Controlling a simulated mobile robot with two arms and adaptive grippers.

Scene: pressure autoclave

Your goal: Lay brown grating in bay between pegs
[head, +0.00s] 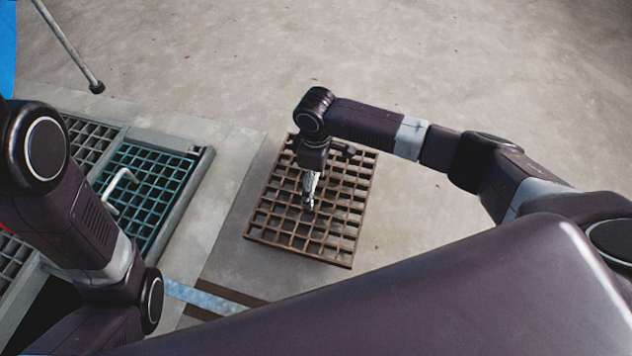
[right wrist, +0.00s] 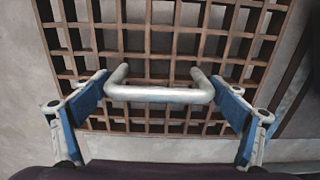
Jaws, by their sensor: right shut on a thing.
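The brown grating (head: 299,252) is a square lattice with a pale metal handle (right wrist: 160,93) at its middle. In the head view it is right of the row of floor gratings, over bare concrete; I cannot tell whether it touches the floor. My right gripper (head: 310,203) is above its middle. In the right wrist view the gripper's two blue-padded fingers are shut on the ends of the handle. A dark opening (head: 35,312) shows at the lower left, partly hidden by my left arm; I cannot tell whether it is the bay. No pegs can be made out clearly. My left gripper is out of view.
A teal grating (head: 163,166) with a pale handle lies in a frame at the left, beside a grey grating (head: 88,135). A grey pole (head: 70,45) stands at the upper left. The concrete floor (head: 480,70) behind and to the right is clear.

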